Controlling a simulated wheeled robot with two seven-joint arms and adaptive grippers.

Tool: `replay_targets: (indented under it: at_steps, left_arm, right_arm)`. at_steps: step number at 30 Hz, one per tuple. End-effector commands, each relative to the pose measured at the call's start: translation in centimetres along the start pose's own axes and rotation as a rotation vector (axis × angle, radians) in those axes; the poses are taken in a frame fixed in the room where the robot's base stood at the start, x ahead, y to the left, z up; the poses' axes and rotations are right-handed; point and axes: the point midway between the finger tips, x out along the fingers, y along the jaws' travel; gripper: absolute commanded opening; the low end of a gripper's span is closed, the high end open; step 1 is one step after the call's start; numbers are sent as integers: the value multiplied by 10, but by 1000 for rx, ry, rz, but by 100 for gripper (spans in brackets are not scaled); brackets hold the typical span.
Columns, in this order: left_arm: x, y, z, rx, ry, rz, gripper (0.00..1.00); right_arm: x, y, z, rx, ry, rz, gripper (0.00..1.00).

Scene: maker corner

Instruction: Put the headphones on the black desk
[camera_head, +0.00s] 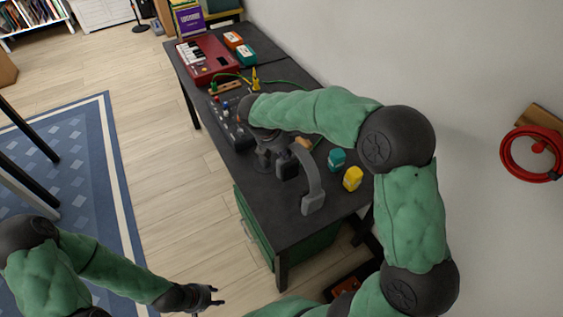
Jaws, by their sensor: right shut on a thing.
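The dark grey headphones (312,178) show over the near half of the black desk (272,218). Their curved band and both ear cups are visible. I cannot tell whether they touch the desk top or hang just above it. My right gripper (280,160) reaches down from its bent arm and is shut on the headphones at the band's far end, beside the left ear cup. Its fingertips are partly hidden. My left gripper (217,296) is low at the bottom of the picture, apart from the desk, with its fingers spread and empty.
A black control panel (232,125) lies left of the gripper. A red keyboard (208,59) sits at the far end. Bare desk top lies at the near left.

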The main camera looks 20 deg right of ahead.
Motion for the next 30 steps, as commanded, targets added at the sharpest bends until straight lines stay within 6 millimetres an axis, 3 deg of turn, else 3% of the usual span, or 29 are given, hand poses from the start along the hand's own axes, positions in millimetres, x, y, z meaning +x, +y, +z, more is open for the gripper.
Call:
replay_targets:
  at_steps: [1, 12, 18, 29, 30]
  left_arm:
    - [5, -2, 0, 0, 0, 0, 40]
    - [15, -5, -1, 0, 0, 0, 40]
    - [25, -9, -1, 0, 0, 0, 40]
    - [24, -8, -1, 0, 0, 0, 40]
    - [24, -8, -1, 0, 0, 0, 40]
  right_arm:
    - [9, 5, -2, 2, 0, -1, 0]
    - [32, 21, -8, 1, 0, 0, 0]
    - [55, 18, -17, 1, -1, 1, 0]
    - [57, 18, -18, 1, 0, 1, 0]
    - [58, 17, -19, 1, 0, 1, 16]
